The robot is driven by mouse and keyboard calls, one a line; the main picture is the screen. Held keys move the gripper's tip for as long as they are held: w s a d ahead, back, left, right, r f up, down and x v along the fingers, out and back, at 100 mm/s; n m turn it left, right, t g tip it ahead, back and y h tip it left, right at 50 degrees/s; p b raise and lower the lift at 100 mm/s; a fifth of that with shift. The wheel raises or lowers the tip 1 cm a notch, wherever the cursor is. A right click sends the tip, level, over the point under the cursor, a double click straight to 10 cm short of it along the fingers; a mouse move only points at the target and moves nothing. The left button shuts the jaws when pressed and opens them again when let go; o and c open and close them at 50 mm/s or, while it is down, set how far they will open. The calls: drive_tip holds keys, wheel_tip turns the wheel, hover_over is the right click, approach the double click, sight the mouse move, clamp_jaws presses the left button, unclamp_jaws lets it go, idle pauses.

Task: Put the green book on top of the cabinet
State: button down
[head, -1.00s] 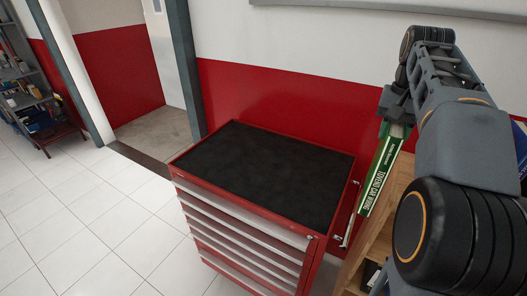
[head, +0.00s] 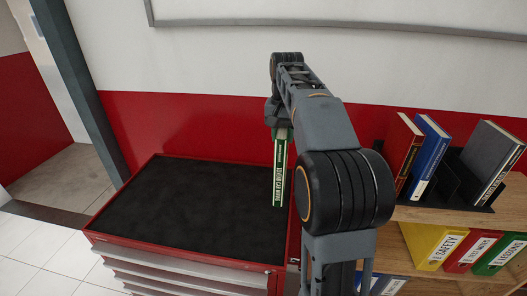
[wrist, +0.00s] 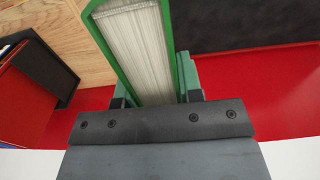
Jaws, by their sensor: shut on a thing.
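The green book (head: 280,172) hangs upright, spine toward the head camera, below my gripper (head: 279,125). My gripper is shut on its upper end; in the wrist view the book (wrist: 140,45) shows its white page edges between the two fingers (wrist: 150,95). The red cabinet (head: 180,272) has a black top (head: 190,210) that is bare. In the head view the book overlaps the right part of that top; its exact height above it is hard to tell. In the wrist view the black top (wrist: 240,25) lies to the right of the book.
A wooden shelf (head: 450,212) stands right of the cabinet. It carries a red book (head: 402,150), a blue book (head: 428,155) and a grey book (head: 492,160) in a black rack, with binders (head: 435,245) below. A red and white wall (head: 150,120) is behind.

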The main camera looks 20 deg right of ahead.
drive_tip(key=w+a+f+p, duration=0.1)
drive_tip(key=w+a+f, duration=0.1)
drive_tip(key=w+f, duration=0.4)
drive_tip(key=shift+w+f, duration=0.35)
drive_tip(key=shift+f, duration=1.65)
drive_tip(key=c, duration=0.8)
unclamp_jaws()
